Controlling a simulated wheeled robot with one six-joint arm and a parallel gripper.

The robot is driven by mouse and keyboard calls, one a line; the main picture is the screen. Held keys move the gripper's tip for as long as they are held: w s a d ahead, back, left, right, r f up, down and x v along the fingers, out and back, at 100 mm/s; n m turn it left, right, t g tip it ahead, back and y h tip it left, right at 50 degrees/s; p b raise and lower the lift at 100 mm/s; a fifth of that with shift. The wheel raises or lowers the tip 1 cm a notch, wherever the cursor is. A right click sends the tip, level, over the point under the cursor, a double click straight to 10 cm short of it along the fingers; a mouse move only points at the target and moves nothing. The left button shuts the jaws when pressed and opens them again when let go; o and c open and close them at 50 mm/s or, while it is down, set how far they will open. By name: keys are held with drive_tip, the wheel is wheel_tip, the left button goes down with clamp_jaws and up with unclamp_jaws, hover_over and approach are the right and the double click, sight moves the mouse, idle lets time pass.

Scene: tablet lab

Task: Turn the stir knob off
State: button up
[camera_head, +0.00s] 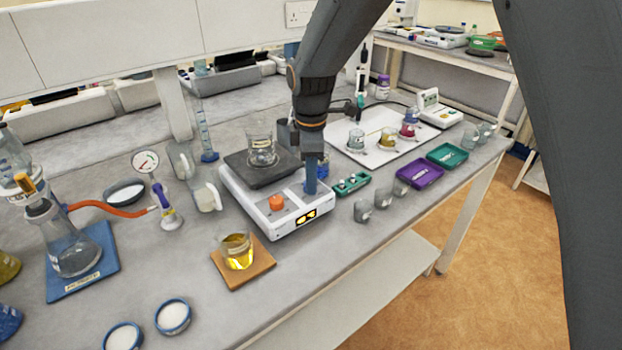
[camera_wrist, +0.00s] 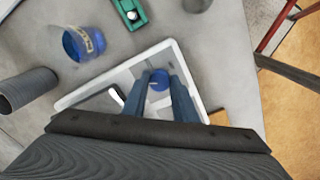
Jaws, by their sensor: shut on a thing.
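The white hotplate stirrer (camera_head: 247,207) stands on the grey bench, with a dark top plate carrying a glass beaker (camera_head: 262,152). An orange knob (camera_head: 276,202) sits on its front left, beside a small lit yellow display (camera_head: 306,216). My gripper (camera_head: 311,190) points down onto the right side of the stirrer's control panel. In the wrist view, my gripper (camera_wrist: 158,84) has its two blue fingers shut on a round blue knob (camera_wrist: 158,76), with a pale mark on it. In the head view the fingers hide this knob.
A beaker of yellow liquid (camera_head: 237,252) stands on an orange-brown mat (camera_head: 263,262) in front. A purple tray (camera_head: 419,174) lies beyond. Glassware (camera_head: 205,197) stands close on the left.

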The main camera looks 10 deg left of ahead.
drive_tip(key=n+b, duration=0.1)
drive_tip(key=n, duration=0.3)
drive_tip(key=shift+w+r+n, duration=0.1)
drive_tip(key=shift+w+n, duration=0.05)
drive_tip(key=shift+n, duration=0.25)
drive_tip(key=shift+a, duration=0.1)
drive_tip(key=o, duration=1)
drive_tip(key=shift+o, duration=0.2)
drive_tip(key=r+b, duration=0.1)
drive_tip(key=r, duration=0.3)
drive_tip(key=r+b, duration=0.1)
drive_tip(key=r, duration=0.2)
drive_tip(key=shift+s+r, duration=0.2)
drive_tip(key=shift+r, duration=0.15)
